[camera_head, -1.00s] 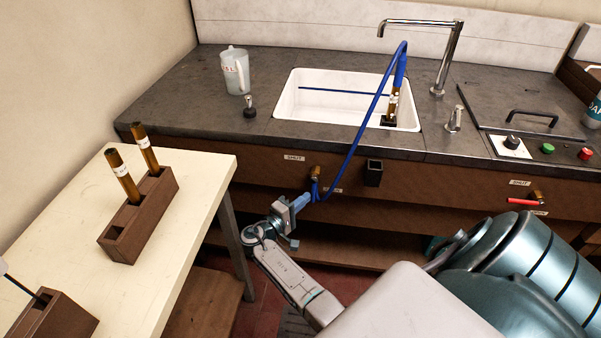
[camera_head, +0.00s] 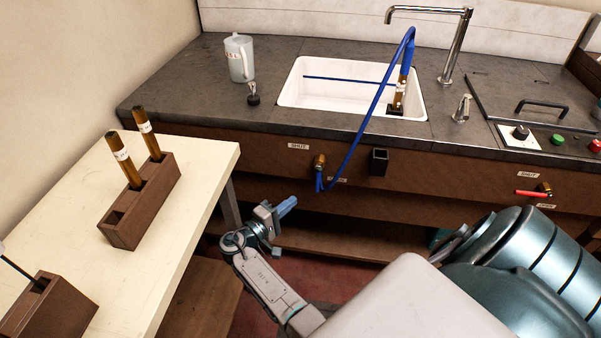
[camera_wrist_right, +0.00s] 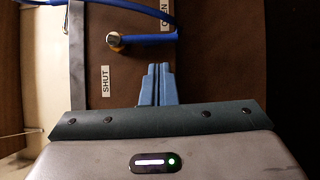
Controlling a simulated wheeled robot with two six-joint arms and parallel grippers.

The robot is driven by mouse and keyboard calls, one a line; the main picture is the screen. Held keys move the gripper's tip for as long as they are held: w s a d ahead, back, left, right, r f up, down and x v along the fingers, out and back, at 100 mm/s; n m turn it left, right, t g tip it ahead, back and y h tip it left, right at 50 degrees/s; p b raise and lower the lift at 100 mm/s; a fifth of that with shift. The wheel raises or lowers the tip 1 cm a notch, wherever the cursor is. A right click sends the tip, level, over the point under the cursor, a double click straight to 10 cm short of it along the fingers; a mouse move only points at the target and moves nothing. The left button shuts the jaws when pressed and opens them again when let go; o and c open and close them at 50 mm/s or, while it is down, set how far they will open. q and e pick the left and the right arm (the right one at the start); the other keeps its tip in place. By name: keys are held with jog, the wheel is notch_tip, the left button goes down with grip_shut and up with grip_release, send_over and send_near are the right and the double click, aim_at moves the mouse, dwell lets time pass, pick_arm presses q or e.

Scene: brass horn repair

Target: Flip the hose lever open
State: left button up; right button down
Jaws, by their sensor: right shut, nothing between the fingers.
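The brass hose valve (camera_head: 319,160) sits on the wooden cabinet front below the sink. Its blue lever (camera_head: 318,181) points down, on the side of the OPEN label (camera_head: 337,180). In the right wrist view, turned on its side, the lever (camera_wrist_right: 148,38) runs right from the brass knob (camera_wrist_right: 115,40); its far end is hard to tell from the blue hose (camera_wrist_right: 130,7). My right gripper (camera_head: 289,204) is shut and empty, left of and below the lever, apart from it. Its closed fingers (camera_wrist_right: 158,70) also show in the wrist view. My left gripper is not in view.
The blue hose (camera_head: 366,115) arches up to the white sink (camera_head: 290,92). A small black square holder (camera_head: 379,161) is right of the valve. A red lever (camera_head: 529,193) is farther right. A cream table (camera_head: 205,170) with wooden racks stands left.

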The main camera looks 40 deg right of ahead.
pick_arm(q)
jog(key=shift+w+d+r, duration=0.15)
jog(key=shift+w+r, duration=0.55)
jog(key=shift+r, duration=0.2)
pick_arm(e)
jog(key=shift+s+a, duration=0.2)
jog(key=shift+a, duration=1.45)
jog(key=shift+f, duration=0.1)
